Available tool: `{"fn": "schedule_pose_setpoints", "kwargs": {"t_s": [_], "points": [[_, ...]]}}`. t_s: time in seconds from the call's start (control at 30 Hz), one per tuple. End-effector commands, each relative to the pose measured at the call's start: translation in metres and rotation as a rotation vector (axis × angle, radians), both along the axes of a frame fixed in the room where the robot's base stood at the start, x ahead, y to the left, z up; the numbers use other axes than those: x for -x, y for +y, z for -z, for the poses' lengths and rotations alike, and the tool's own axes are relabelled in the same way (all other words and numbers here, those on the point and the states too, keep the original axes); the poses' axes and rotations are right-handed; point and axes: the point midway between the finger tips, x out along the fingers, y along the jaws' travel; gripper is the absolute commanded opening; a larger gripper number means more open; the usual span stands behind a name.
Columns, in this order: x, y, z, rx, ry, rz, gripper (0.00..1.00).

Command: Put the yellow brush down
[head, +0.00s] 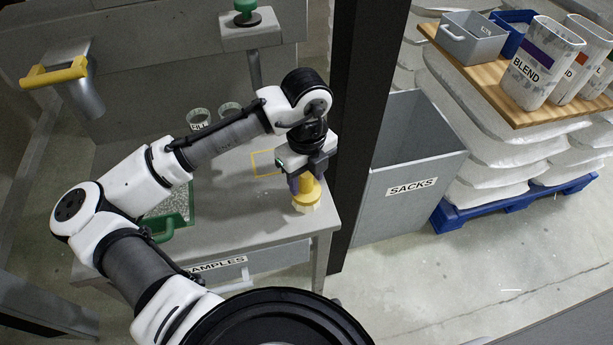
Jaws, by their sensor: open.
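The yellow brush (306,194) stands upright near the right front corner of the grey bench (245,218), its pale bristle end down and seemingly on the bench top. My gripper (304,182) is open, pointing down, with its fingers around the upper part of the brush. The gripper body hides the top of the brush, and I cannot tell whether a finger touches it. A yellow square outline (264,163) is marked on the bench just left of and behind the brush.
A green-framed tray (166,232) and two labelled cups (198,118) are on the bench. A dark post (357,110) stands close to the right. Beyond it are a grey SACKS bin (410,185) and stacked sacks (500,130) on a blue pallet (505,203).

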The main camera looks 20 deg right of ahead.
Motion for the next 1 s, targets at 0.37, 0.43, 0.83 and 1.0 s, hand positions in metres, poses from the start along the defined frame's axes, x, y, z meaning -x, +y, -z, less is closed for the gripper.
{"fn": "schedule_pose_setpoints", "kwargs": {"t_s": [0.37,0.43,0.83,1.0], "points": [[-0.001,-0.001,-0.077,0.001,-0.004,0.001,0.47],[0.0,0.0,-0.089,0.0,-0.002,0.0,0.47],[0.0,0.0,-0.115,0.0,0.0,0.0,0.47],[0.0,0.0,-0.115,0.0,0.0,0.0,0.47]]}}
